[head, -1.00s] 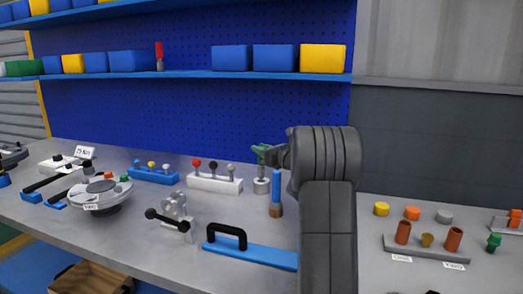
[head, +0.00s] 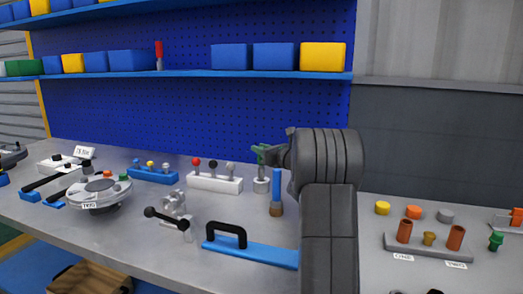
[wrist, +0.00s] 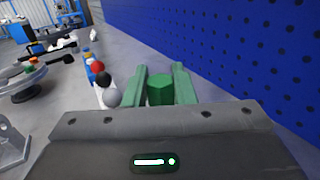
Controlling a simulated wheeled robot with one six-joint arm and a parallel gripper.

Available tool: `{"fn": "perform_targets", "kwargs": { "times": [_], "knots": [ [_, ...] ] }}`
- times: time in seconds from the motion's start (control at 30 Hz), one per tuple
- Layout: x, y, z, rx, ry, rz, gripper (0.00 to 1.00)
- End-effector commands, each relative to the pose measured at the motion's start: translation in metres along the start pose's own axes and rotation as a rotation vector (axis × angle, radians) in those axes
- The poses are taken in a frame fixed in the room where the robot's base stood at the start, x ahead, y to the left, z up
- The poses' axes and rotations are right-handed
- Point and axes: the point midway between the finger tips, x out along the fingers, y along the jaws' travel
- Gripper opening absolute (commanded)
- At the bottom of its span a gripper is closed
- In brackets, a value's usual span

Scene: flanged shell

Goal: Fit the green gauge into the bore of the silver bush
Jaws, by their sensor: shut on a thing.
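My gripper (head: 262,152) has green fingers and is shut on the green gauge (wrist: 160,90), whose faceted top shows between the fingers in the wrist view. In the head view the fingers are directly above the silver bush (head: 261,186), a short cylinder upright on the bench. A narrow stem shows between the fingers and the bush. It is too small to tell how deep the gauge sits in the bore. In the wrist view the bush is hidden beneath the gauge and gripper.
An upright blue tool with a brown base (head: 276,192) stands just right of the bush. A white block with several ball-topped levers (head: 214,183) stands to the left. A blue bar with a black handle (head: 250,252) lies in front. The blue pegboard (head: 200,110) rises behind.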

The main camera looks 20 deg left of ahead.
Motion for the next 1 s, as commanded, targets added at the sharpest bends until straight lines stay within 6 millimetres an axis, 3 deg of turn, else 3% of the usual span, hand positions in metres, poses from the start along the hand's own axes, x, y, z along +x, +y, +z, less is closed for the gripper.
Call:
{"fn": "perform_targets", "kwargs": {
  "times": [1.0],
  "knots": [
    [0.000,0.000,-0.023,-0.001,-0.001,0.000,0.00]
  ]
}}
